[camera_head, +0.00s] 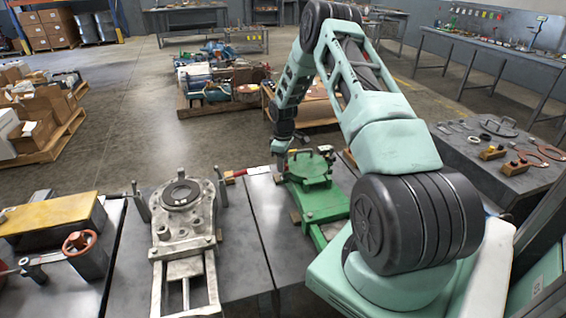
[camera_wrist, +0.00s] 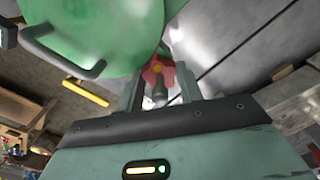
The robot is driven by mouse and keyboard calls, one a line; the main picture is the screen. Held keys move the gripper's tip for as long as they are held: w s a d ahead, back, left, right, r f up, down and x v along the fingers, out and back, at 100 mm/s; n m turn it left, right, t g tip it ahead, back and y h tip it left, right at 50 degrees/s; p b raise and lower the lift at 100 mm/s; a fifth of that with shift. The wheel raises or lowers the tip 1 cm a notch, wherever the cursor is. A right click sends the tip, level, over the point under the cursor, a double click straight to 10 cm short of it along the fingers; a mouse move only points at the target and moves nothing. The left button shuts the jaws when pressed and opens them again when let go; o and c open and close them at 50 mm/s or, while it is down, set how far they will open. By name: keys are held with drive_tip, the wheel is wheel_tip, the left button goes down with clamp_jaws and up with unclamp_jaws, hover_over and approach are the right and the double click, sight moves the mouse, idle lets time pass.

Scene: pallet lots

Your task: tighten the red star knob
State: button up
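The red star knob (camera_wrist: 158,72) shows in the wrist view, with a yellowish centre and a grey stem-like part close by. It lies between the two fingertips of my gripper (camera_wrist: 159,80), one on each side. The fingers are apart and the knob nearly fills the gap, but I cannot tell whether they press on it. In the head view, my gripper (camera_head: 278,164) points down at the left edge of the green fixture (camera_head: 318,202). I cannot make out the knob there.
A grey metal fixture (camera_head: 184,242) with a round top stands left of the green one. A red-handled tool (camera_head: 236,174) lies between them. In the wrist view, a green rounded body (camera_wrist: 95,35) with a dark handle is close beside the fingers.

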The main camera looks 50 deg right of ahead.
drive_tip(key=shift+m, duration=0.3)
drive_tip(key=shift+c, duration=0.4)
drive_tip(key=m, duration=0.2)
drive_tip(key=shift+m+b, duration=0.3)
drive_tip(key=shift+m, duration=0.1)
drive_tip(key=m, duration=0.3)
drive_tip(key=shift+m, duration=0.3)
drive_tip(key=m+b, duration=0.1)
drive_tip(key=m, duration=0.3)
drive_tip(key=shift+m, duration=2.1)
drive_tip(key=o, duration=1)
